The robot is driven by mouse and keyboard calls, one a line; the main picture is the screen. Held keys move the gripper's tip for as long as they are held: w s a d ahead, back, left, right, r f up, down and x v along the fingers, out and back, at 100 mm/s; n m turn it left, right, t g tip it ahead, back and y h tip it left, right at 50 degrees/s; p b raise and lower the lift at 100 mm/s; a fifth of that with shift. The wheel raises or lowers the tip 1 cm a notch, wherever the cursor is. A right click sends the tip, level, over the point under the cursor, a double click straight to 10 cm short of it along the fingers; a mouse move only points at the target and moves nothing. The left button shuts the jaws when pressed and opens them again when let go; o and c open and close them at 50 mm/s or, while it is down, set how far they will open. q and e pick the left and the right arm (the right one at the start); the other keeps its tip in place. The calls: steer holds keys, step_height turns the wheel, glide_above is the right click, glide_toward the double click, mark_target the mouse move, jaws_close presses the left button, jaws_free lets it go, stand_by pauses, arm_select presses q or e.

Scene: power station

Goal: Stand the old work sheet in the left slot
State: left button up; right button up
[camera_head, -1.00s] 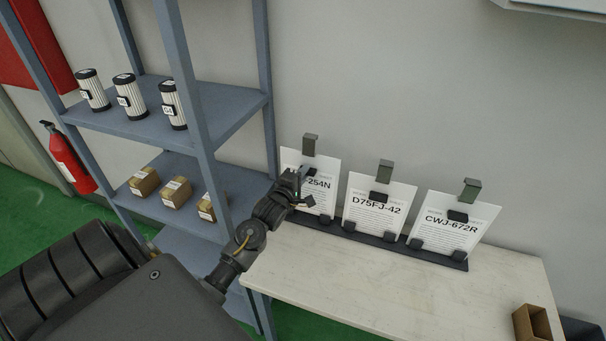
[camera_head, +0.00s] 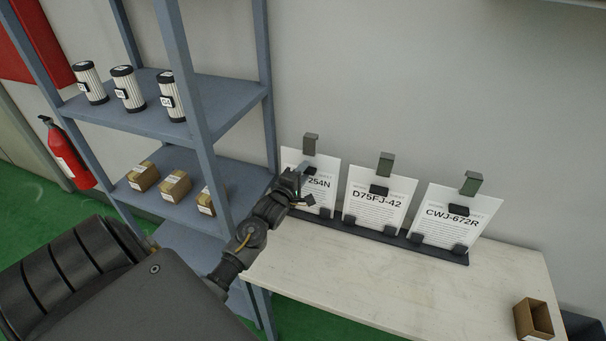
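Three white work sheets stand side by side in a dark rack (camera_head: 397,241) on the table. The left sheet (camera_head: 322,205), its code ending in 254N, stands at the rack's left end, partly hidden by my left gripper. The middle sheet (camera_head: 371,213) reads D75FJ-42 and the right sheet (camera_head: 444,229) reads CWJ-672R. My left gripper (camera_head: 307,185) is right in front of the left sheet, at its upper left part. Whether it touches or grips the sheet cannot be told, as its fingers are small and dark. My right gripper is out of view.
The pale table (camera_head: 360,286) is clear in front of the rack. A small open brown box (camera_head: 533,320) stands at its front right. A blue-grey shelf unit (camera_head: 226,112) with filters and small boxes stands close on the left. A fire extinguisher (camera_head: 66,155) is beyond it.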

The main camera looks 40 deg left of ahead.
arm_select(q)
steer(key=shift+s+d+f, duration=0.1)
steer(key=shift+s, duration=0.15)
steer(key=b+v, duration=0.2)
steer(key=v, duration=0.8)
steer(key=shift+s, duration=0.15)
